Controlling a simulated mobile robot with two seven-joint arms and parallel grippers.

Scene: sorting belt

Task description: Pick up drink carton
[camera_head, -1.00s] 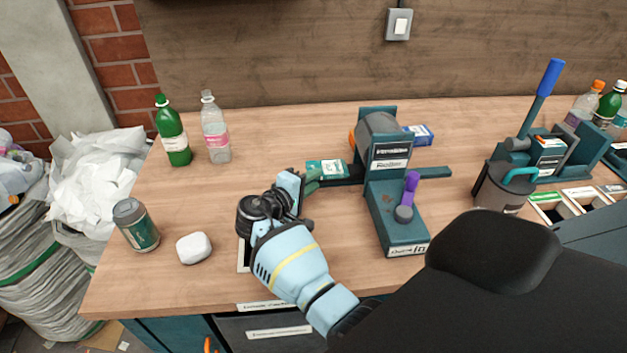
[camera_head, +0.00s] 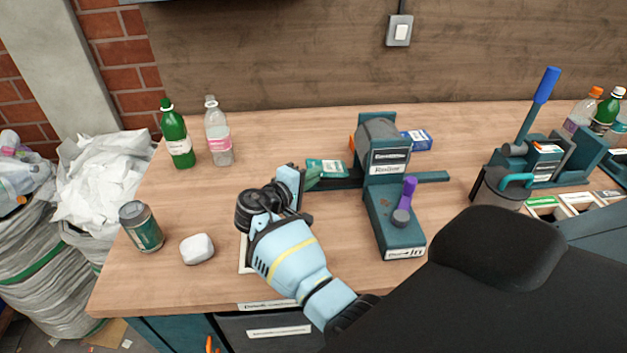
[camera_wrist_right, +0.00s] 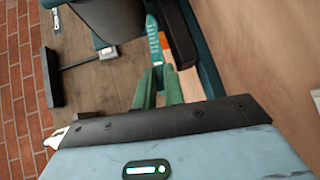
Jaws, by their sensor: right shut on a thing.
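The drink carton (camera_head: 327,168) is a small teal and white pack lying flat by the left end of the dark bar of a teal machine. My right gripper (camera_head: 312,178) reaches in from the front left, and its green fingers are shut on the carton's left end. In the right wrist view, the two green fingers (camera_wrist_right: 159,88) stand close together with the teal, white-marked carton (camera_wrist_right: 154,48) between and beyond them. The carton still appears down at the bar. My left gripper is in neither view.
The teal machine (camera_head: 385,221) with a purple handle (camera_head: 409,191) stands just right of the carton. A blue box (camera_head: 416,140) lies behind it. Green (camera_head: 176,137) and clear (camera_head: 217,137) bottles, a can (camera_head: 141,227) and a white lump (camera_head: 197,249) are on the left. The table between is clear.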

